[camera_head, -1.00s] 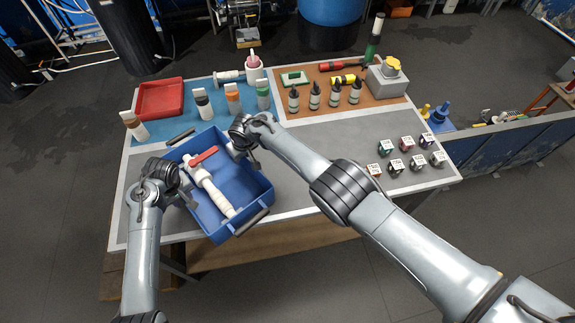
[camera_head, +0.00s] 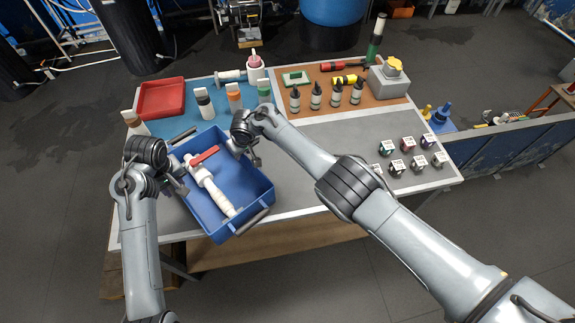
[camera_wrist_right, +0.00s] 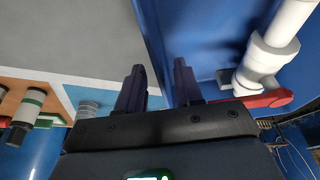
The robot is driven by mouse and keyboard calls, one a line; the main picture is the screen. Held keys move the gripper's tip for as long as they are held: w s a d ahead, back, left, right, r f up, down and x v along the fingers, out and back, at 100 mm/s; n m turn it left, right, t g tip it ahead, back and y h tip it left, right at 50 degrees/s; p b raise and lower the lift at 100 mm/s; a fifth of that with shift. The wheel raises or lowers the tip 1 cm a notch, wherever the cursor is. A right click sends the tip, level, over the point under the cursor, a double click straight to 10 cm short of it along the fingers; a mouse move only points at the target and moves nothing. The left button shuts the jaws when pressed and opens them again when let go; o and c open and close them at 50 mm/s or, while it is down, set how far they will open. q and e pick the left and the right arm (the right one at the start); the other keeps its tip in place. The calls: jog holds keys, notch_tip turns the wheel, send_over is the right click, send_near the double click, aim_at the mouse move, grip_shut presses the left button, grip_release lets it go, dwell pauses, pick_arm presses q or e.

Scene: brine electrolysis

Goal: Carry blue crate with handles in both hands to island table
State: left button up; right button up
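The blue crate (camera_head: 232,190) with black handles at its back and front ends stands on the left part of the table (camera_head: 330,150). A white pipe piece with a red lever (camera_head: 215,190) lies in it. My left gripper (camera_head: 178,183) is at the crate's left wall; its fingers are too small and covered to read. My right gripper (camera_head: 250,155) is at the crate's right wall. In the right wrist view the right fingers (camera_wrist_right: 158,85) are apart, with the crate wall (camera_wrist_right: 152,35) running between them, one finger outside and one inside. Contact there cannot be told.
A red tray (camera_head: 162,98) and several bottles stand behind the crate. More dropper bottles stand on the brown mat (camera_head: 325,108). Several small labelled jars (camera_head: 410,155) are at the right. The grey middle stretch is clear. A blue-walled bin (camera_head: 500,155) is beyond the right edge.

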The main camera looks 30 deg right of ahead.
jog(key=v, duration=1)
jog(key=shift+s+r, duration=0.1)
jog(key=shift+s, duration=0.2)
pick_arm(q)
jog(key=shift+r, duration=0.1)
pick_arm(e)
jog(key=shift+s, duration=0.1)
